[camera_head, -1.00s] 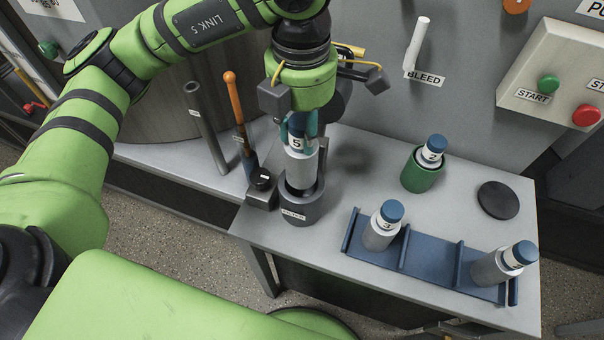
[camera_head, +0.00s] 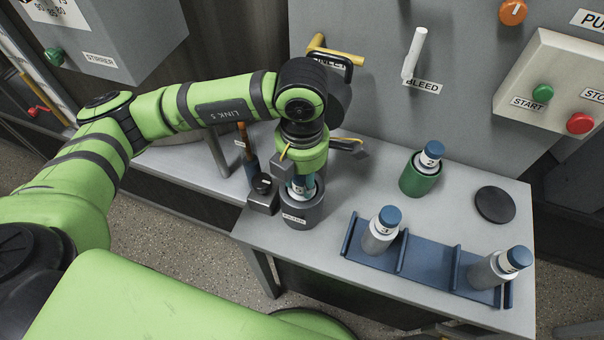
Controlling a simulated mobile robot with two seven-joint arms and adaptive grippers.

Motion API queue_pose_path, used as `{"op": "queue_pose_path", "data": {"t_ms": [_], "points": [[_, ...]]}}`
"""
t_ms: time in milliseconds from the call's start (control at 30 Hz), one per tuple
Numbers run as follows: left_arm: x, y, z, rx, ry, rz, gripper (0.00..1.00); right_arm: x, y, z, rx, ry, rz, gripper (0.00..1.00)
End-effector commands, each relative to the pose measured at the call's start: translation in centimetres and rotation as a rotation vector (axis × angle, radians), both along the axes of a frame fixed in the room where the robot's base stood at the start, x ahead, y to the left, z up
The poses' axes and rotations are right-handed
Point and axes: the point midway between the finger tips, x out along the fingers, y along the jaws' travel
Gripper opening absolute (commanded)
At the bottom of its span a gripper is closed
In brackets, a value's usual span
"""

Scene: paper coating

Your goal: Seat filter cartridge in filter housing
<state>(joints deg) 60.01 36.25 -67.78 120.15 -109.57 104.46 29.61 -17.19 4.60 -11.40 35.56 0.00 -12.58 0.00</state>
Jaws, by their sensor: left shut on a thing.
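My left gripper (camera_head: 302,181) points straight down and is shut on the filter cartridge (camera_head: 301,191) marked 5. The cartridge is upright and mostly down inside the dark grey filter housing (camera_head: 300,213), with only a small upper part showing between my fingers. I cannot tell whether it touches the bottom. The housing stands at the left end of the grey bench and carries a label on its front. My right gripper is not in view.
A blue rack (camera_head: 425,262) holds cartridge 3 (camera_head: 381,231) and a tilted cartridge (camera_head: 500,267). A green cup (camera_head: 419,178) holds cartridge 2 (camera_head: 428,157). A black disc (camera_head: 495,204) lies at the right. A small dark block (camera_head: 263,195) stands beside the housing.

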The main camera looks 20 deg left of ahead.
Motion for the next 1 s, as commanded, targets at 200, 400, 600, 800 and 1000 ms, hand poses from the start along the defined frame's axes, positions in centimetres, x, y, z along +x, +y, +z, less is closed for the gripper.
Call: {"op": "queue_pose_path", "data": {"t_ms": [200,400,600,800,1000], "points": [[0.0,0.0,-0.3,0.0,0.0,0.0,0.47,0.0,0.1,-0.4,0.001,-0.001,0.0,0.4],[0.0,0.0,-0.2,0.0,0.0,0.0,0.58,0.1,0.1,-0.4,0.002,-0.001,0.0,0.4],[0.0,0.0,0.0,-0.001,0.001,0.0,0.58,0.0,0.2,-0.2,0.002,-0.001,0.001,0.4],[0.1,-0.1,2.0,-0.002,-0.005,-0.001,0.58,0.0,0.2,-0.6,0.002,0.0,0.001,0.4],[0.1,-0.1,6.5,-0.002,-0.006,-0.001,0.58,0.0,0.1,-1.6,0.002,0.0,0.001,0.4]]}}
